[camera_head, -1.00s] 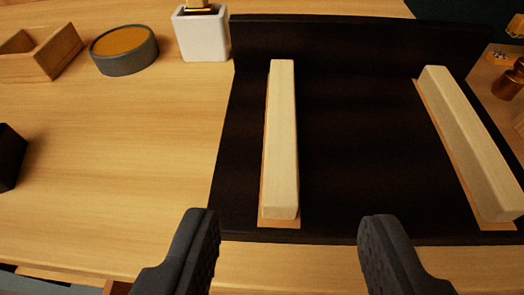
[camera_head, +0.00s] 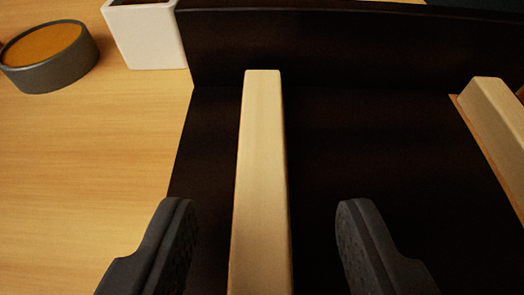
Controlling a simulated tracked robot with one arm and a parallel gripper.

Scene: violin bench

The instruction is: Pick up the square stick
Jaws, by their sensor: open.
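A long pale wooden square stick (camera_head: 262,180) lies on the dark board, running from near the raised back edge down to the bottom of the picture. Its near end is out of view. My gripper (camera_head: 265,215) is open and empty, with one dark finger on each side of the stick and a gap on both sides. The gap on the right looks wider. A second pale stick (camera_head: 498,115) lies at the right, partly cut off, with an orange-brown strip showing along its left side.
The dark board (camera_head: 390,160) has a raised back wall (camera_head: 350,45). A white square pot (camera_head: 145,35) and a round grey tin (camera_head: 50,58) with an orange top stand at the upper left. The wooden bench (camera_head: 90,170) is bare at left.

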